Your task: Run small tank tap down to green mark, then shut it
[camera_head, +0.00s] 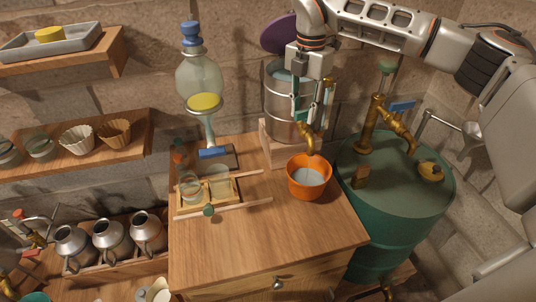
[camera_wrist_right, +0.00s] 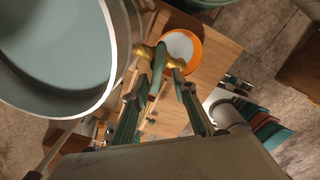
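The small tank (camera_head: 272,100) is a metal cylinder on a wooden block at the back of the cabinet. Its brass tap (camera_head: 308,138) points down over an orange bowl (camera_head: 309,188) holding pale contents. My right gripper (camera_head: 313,116) is just above the tap, with its fingers apart. In the right wrist view the tank (camera_wrist_right: 112,35) shows pale teal inside, and the fingers (camera_wrist_right: 168,68) reach down beside the brass tap (camera_wrist_right: 175,63) above the bowl (camera_wrist_right: 197,46). I cannot tell whether they touch the tap. I cannot make out a green mark. My left gripper is not in view.
A green drum (camera_head: 400,225) with brass taps stands right of the cabinet. A glass vessel (camera_head: 200,75) and a wooden rack (camera_head: 250,207) with glass jars are to the left. A purple disc (camera_head: 278,34) is behind the tank. The cabinet's front top (camera_head: 250,245) is clear.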

